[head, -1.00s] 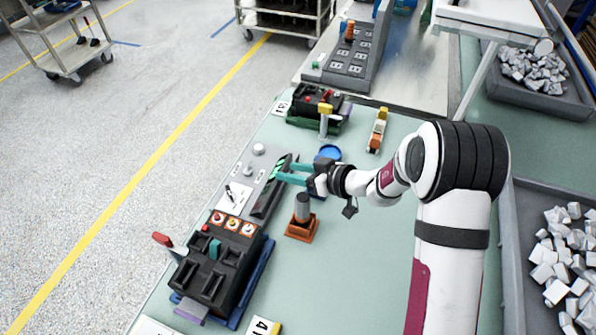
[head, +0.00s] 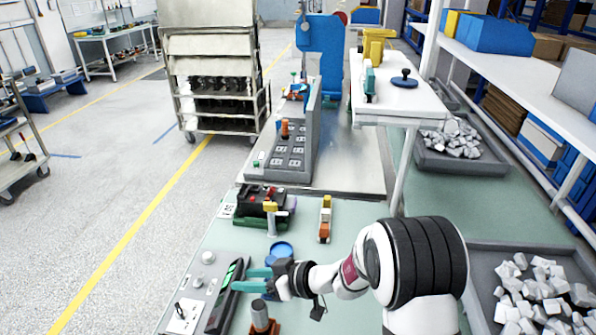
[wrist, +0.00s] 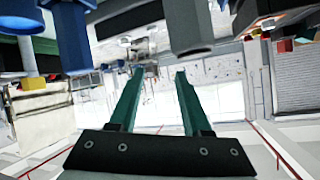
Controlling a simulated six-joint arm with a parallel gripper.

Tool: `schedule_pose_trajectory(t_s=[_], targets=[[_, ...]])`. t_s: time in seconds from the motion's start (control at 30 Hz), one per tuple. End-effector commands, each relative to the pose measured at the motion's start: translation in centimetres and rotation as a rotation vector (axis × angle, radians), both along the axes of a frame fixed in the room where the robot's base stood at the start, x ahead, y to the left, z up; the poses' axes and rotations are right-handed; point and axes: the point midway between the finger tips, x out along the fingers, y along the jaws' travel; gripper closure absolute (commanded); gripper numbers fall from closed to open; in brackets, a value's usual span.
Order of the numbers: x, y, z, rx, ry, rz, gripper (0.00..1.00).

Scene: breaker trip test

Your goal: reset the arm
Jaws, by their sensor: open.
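My gripper (head: 256,280) has teal fingers and sits low over the green bench in the head view, at the bright green display of a grey control panel (head: 205,285). In the wrist view the two fingers (wrist: 158,75) stand apart with nothing between them. A blue round item (head: 281,249) is just behind the gripper. A dark cylinder on an orange base (head: 262,318) stands in front of it, cut off by the lower edge. My white arm reaches in from the right. I cannot tell from the head view whether the fingers touch the panel.
A black breaker unit (head: 258,203) and an orange-and-white tool (head: 325,220) lie farther back on the bench. A grey socket panel (head: 290,150) stands behind them. A white raised shelf (head: 400,105) and bins of grey pieces (head: 545,290) are at the right. Green bench between them is clear.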

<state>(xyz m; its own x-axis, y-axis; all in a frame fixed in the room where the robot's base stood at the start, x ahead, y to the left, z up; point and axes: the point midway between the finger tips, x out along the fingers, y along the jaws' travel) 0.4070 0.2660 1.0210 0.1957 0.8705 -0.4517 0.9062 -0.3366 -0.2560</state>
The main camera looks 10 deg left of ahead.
Motion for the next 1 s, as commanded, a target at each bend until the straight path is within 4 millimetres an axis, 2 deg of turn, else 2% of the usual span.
schedule_pose_trajectory(t_s=[0.07, 0.1, 0.17, 0.2, 0.27, 0.3, 0.4, 0.5, 0.6, 0.67, 1.0], targets=[[-2.5, -1.0, 3.6, 0.002, 0.133, 0.0, 0.52], [-4.8, -2.0, 5.6, -0.016, 0.248, -0.01, 0.52], [-8.8, -4.0, 8.0, -0.079, 0.447, -0.055, 0.52], [-11.6, -5.7, 9.1, -0.141, 0.576, -0.112, 0.52], [-15.7, -8.7, 9.9, -0.252, 0.753, -0.242, 0.52], [-18.2, -10.8, 10.1, -0.327, 0.853, -0.356, 0.52], [-23.1, -16.0, 9.8, -0.477, 1.026, -0.697, 0.52], [-26.1, -20.1, 9.2, -0.543, 1.1, -1.013, 0.52], [-27.5, -22.5, 8.8, -0.557, 1.119, -1.206, 0.52], [-27.8, -23.1, 8.7, -0.559, 1.123, -1.259, 0.52], [-27.8, -23.2, 8.7, -0.559, 1.125, -1.273, 0.52]])
